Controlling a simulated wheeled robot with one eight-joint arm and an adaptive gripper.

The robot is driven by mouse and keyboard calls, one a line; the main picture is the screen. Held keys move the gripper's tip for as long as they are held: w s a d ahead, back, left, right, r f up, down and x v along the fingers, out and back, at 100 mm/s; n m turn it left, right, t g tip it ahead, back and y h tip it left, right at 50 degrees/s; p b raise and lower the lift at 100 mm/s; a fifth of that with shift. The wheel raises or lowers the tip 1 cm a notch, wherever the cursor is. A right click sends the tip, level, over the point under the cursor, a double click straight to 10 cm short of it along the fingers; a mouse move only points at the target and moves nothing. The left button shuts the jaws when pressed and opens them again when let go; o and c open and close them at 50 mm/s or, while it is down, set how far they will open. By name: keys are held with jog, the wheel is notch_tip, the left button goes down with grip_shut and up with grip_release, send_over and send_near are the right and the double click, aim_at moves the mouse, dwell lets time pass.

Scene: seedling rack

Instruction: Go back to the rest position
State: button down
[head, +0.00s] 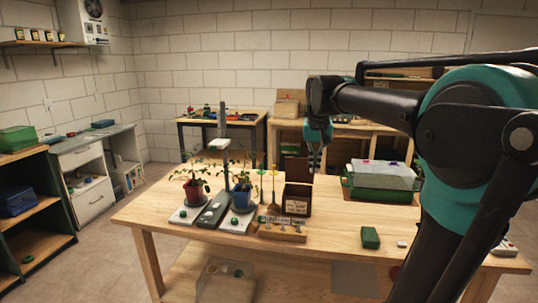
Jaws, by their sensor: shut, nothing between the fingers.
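My gripper (314,160) hangs at the end of my arm, pointing down, above the back part of the wooden table (330,213). Its fingers are together with nothing between them. It is near a dark open box (297,200) whose lid stands up behind it. It is small in the head view, so I cannot tell its exact height above the box. My arm fills the right side of the view.
A green bin with a clear lid (382,180) is on the right. A green block (370,238) lies near the front edge.

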jog(key=s+d+f, duration=0.2)
jog(key=s+f, duration=0.8)
jog(key=f, duration=0.4)
jog(key=s+d+f+n+t, duration=0.1)
jog(key=s+d+f, duration=0.1)
jog(key=s+f, duration=0.9)
notch_tip(320, 180, down, 4)
jog(key=shift+s+d+f+t, duration=0.15)
jog(key=shift+d+t, duration=0.15)
jog(key=shift+d, duration=0.05)
